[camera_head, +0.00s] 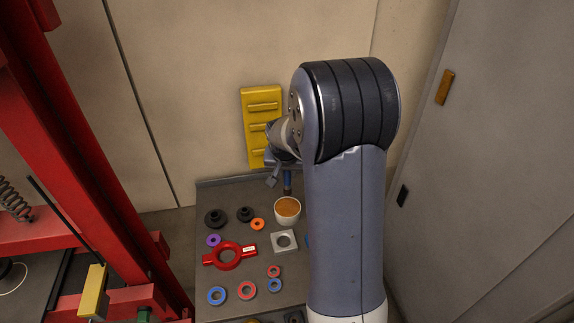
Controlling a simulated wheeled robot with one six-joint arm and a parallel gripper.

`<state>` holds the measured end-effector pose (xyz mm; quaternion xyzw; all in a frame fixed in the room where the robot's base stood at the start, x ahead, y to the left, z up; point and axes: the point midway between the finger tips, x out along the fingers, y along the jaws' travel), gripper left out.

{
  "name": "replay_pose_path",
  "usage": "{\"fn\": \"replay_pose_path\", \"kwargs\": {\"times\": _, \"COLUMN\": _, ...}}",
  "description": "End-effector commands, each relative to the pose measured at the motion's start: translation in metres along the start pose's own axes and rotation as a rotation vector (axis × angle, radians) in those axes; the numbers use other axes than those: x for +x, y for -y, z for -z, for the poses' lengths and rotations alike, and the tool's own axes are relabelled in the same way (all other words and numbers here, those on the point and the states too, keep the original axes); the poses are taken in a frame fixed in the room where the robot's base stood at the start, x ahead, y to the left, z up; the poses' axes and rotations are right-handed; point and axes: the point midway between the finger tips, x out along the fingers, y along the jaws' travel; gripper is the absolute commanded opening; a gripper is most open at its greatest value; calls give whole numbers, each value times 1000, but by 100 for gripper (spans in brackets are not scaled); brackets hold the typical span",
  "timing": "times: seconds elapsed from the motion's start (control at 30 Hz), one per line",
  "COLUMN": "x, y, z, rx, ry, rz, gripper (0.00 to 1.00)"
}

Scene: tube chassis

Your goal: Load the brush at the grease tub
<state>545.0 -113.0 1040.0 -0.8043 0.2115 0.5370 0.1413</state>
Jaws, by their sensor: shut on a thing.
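The grease tub (298,218) is a small white round cup on the grey bench, filled with orange-brown grease. My gripper (285,172) is small in view at the far side of the bench, partly hidden by my arm. It is shut on the brush (287,187), which points down with its dark lower end just behind or above the tub's far rim. I cannot tell whether the brush tip touches the grease.
The grey bench (205,285) holds several coloured rings, two black stepped parts (215,218), a red two-handled tool (229,257) and a square grey plate (285,241). A yellow panel (262,105) stands behind. A red frame (90,150) rises at left.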

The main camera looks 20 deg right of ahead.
Motion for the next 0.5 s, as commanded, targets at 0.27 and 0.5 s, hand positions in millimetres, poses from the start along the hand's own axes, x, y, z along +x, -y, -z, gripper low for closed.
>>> {"fn": "replay_pose_path", "kwargs": {"times": 0.27, "x": 26, "y": 0, "z": -11, "rx": 0, "ry": 1, "rz": 0, "gripper": 0}}
{"fn": "replay_pose_path", "kwargs": {"times": 0.5, "x": 48, "y": 0, "z": -19, "rx": -1, "ry": 0, "rz": 1, "gripper": 0}}
